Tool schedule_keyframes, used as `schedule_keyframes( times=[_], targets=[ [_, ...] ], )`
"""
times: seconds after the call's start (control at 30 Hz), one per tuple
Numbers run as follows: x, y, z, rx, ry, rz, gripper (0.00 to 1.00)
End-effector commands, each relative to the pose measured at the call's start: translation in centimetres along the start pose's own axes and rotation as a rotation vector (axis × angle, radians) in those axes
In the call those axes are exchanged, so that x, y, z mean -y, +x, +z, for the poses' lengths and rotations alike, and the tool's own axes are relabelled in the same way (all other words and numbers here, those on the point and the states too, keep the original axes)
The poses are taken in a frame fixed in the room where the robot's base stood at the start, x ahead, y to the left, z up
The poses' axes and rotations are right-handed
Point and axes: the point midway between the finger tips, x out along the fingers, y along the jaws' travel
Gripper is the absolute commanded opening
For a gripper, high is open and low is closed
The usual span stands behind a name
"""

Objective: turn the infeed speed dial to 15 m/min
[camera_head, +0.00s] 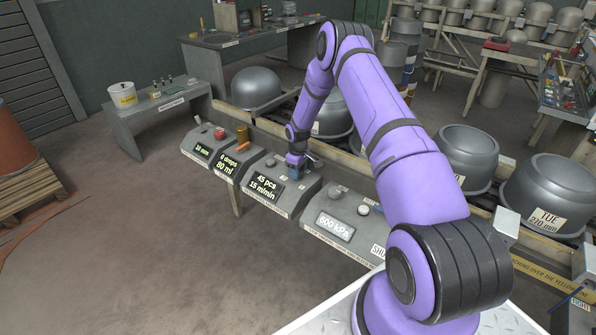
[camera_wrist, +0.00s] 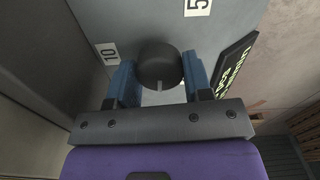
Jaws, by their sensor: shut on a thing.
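The infeed speed dial (camera_wrist: 158,62) is a dark round knob on a grey panel, with labels "10" and "5" beside it in the wrist view. My gripper (camera_wrist: 160,80) has its blue fingers on either side of the knob, shut on it. In the head view my gripper (camera_head: 296,172) is down at the console (camera_head: 282,207), and it hides the dial there. The console's display (camera_head: 264,186) reads "45 pcs" and "15 m/min". In the wrist view the display is partly cut off and turned, and I cannot read it.
A console with a "600 kPa" display (camera_head: 336,226) stands to the right. Consoles with "10 mm" (camera_head: 202,150) and "6 drops, 80 ml" (camera_head: 227,165) displays stand to the left. Grey domed cylinders (camera_head: 255,88) sit on the line behind. The floor in front is clear.

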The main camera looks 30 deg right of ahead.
Motion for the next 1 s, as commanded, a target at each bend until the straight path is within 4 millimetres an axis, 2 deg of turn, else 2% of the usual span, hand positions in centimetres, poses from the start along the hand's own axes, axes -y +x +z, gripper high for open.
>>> schedule_keyframes(
  times=[0.2, 0.5, 1.0],
  targets=[
    [-0.05, -0.06, -0.06, -0.001, 0.186, 0.002, 0.22],
    [-0.08, -0.07, -0.05, -0.002, 0.366, 0.002, 0.22],
    [-0.08, -0.07, -0.05, -0.002, 0.45, 0.001, 0.22]
  ],
)
